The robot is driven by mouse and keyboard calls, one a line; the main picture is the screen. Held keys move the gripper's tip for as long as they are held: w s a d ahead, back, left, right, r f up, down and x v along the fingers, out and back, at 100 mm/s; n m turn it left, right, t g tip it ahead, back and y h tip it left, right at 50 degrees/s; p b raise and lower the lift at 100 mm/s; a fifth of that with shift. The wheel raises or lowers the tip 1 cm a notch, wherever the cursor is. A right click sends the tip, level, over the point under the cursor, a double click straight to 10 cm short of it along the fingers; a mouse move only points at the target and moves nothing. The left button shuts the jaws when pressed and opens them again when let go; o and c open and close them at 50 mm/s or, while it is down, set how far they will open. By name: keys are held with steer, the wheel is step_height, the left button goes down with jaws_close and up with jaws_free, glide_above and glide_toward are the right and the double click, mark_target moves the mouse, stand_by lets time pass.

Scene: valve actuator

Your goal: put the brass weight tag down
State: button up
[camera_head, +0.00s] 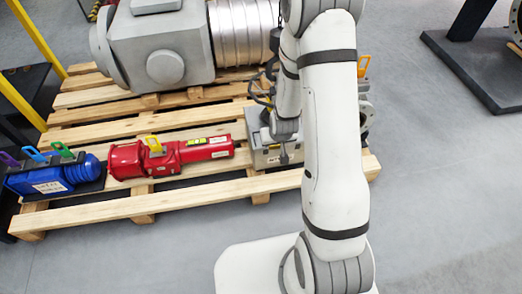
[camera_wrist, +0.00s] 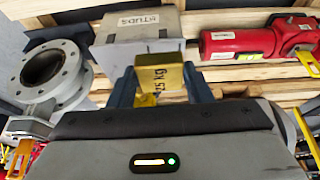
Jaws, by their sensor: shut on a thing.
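The brass weight tag (camera_wrist: 161,79) is a yellow-gold block with dark "KG" lettering on its face. It shows in the wrist view between the two blue fingers of my gripper (camera_wrist: 160,84), which is shut on it. The tag appears in front of a grey box marked "STUDS" (camera_wrist: 138,30); I cannot tell whether they touch. In the head view I cannot make out the tag, and my arm hides part of the area near the grey box (camera_head: 262,152).
A wooden pallet (camera_head: 160,206) carries a red actuator (camera_head: 205,150), a blue actuator (camera_head: 55,178) and a large grey valve body (camera_head: 160,45). A grey flanged part (camera_wrist: 50,70) stands beside the box.

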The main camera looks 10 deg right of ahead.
step_height(320, 180, down, 15)
steer(key=b, duration=2.1)
steer(key=w, duration=1)
steer(key=w+p, duration=0.1)
steer(key=w, duration=0.5)
steer(key=shift+f, duration=0.3)
steer(key=shift+w+r, duration=0.1)
steer(key=shift+w, duration=0.7)
step_height(320, 180, down, 4)
steer(key=b, duration=0.2)
steer(key=shift+r+b, duration=0.25)
steer(key=shift+b, duration=0.1)
steer(key=shift+r, duration=0.1)
